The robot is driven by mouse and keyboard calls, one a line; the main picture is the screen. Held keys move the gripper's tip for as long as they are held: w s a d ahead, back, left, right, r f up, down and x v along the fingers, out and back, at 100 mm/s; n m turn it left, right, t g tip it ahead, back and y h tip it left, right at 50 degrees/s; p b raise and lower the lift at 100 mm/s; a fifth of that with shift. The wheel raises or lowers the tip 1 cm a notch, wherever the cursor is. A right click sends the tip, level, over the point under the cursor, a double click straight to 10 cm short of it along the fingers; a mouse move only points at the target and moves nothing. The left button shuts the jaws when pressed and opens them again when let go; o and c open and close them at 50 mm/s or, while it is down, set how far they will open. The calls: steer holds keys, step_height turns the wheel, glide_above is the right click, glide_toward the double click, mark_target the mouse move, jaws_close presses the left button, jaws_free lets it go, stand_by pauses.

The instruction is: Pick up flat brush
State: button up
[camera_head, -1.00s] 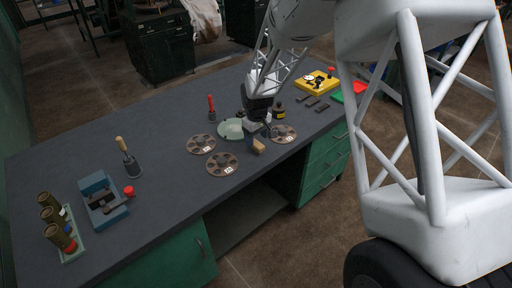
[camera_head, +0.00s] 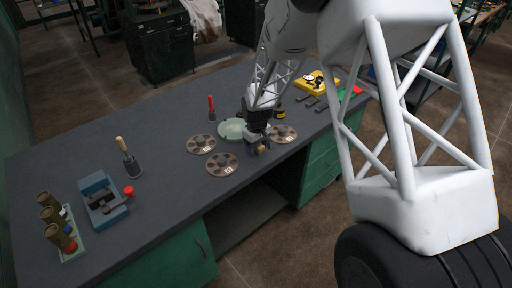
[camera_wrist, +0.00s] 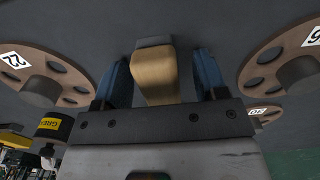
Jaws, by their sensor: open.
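The flat brush, with a tan wooden body and a dark grey end, shows in the wrist view (camera_wrist: 155,75). It lies between the two blue fingers of my gripper (camera_wrist: 161,62), with a visible gap on each side. In the head view my gripper (camera_head: 260,146) is low over the bench among the brown discs, and it mostly hides the brush (camera_head: 262,149). My gripper is open. I cannot tell how deep the brush sits between the fingers.
Brown holed discs (camera_head: 222,164), (camera_head: 201,144), (camera_head: 283,134) surround my gripper. A pale green round plate (camera_head: 230,129) lies behind it. A red-handled tool (camera_head: 211,108) stands beyond. A yellow tray (camera_head: 318,83) is at the right. The bench's left-middle (camera_head: 70,150) is clear.

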steer(key=shift+c, duration=0.2)
stand_by(0.3)
steer(key=c, duration=1)
steer(key=shift+c, duration=0.2)
steer(key=shift+r, duration=0.1)
steer(key=shift+r, duration=0.6)
steer(key=shift+s+d+r, duration=0.1)
steer(key=shift+s+r, duration=0.1)
steer(key=shift+r, duration=0.4)
steer(key=shift+s+r, duration=0.15)
steer(key=shift+r, duration=0.4)
steer(key=s+d, duration=0.2)
steer(key=s, duration=0.5)
steer(key=s+d+r, duration=0.1)
steer(key=s+d, duration=0.1)
steer(key=s, duration=0.5)
steer(key=shift+s+d+r, duration=0.2)
steer(key=shift+s+d, duration=0.1)
